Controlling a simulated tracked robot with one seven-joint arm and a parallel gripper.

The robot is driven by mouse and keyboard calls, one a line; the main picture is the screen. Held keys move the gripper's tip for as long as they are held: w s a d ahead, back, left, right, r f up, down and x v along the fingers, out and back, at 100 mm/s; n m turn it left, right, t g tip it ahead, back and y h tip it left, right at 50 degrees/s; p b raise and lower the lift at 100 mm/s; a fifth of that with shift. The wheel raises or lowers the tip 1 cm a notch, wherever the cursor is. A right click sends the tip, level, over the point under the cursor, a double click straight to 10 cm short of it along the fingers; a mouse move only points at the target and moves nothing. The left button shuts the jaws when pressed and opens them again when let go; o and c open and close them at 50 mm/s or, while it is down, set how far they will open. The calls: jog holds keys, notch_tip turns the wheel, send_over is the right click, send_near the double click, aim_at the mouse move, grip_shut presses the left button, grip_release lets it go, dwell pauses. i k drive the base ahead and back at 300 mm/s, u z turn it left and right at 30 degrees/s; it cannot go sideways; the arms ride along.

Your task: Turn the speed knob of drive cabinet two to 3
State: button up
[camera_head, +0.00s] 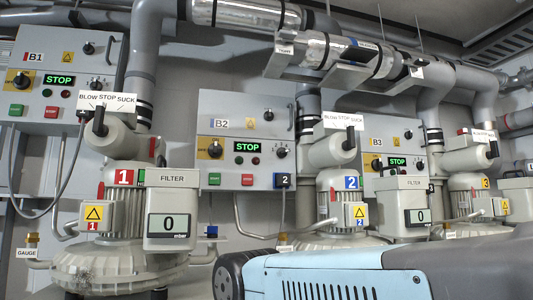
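Drive cabinet two, marked B2 (240,108), is a grey box on the wall in the middle of the view. Its speed knob (282,152) is a small black dial with scale marks around it, at the right of the cabinet front. The knob is too small to read its setting. The green display (247,147) beside it reads STOP. My gripper is not in view. A light blue and grey link of my arm (330,278) crosses the lower right, apart from the cabinet in the picture.
Cabinets B1 (55,105) and B3 (388,128) flank B2, their displays also at STOP. Blower 1 (120,260) and its filter box (172,192) stand in front at left. Blower 2's pale valve housing (329,152) stands just right of the knob. Thick pipes run overhead.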

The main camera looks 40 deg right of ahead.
aim_at(281, 152)
jog(key=z, duration=0.05)
jog(key=k, duration=1.15)
jog(key=z, duration=0.7)
jog(key=i, duration=1)
